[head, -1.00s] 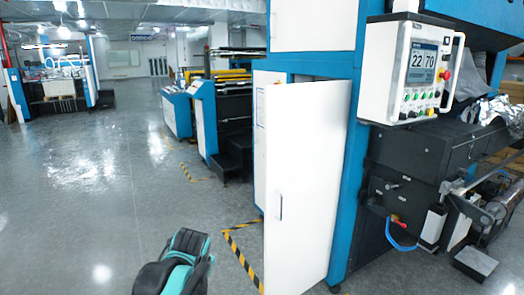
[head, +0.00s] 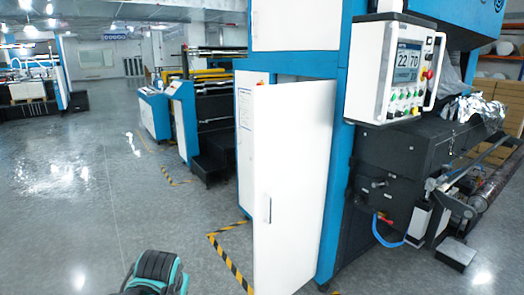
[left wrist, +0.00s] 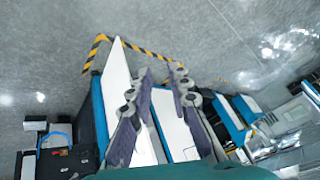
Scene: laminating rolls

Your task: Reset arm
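My left gripper (left wrist: 161,72) shows in the left wrist view with its two grey-purple fingers apart and nothing between them. It is open in front of the laminating machine's white door and blue frame, seen tilted, and touches nothing that I can make out. In the head view only a black and teal part of my arm (head: 153,272) shows at the bottom edge; no fingers show there. My right gripper is in neither view.
A white cabinet door (head: 290,190) stands swung open from the blue machine. A control panel (head: 397,70) and a foil-topped black unit (head: 415,160) are to the right. Yellow-black floor tape (head: 232,262) runs by the door. Open grey floor (head: 80,210) lies to the left.

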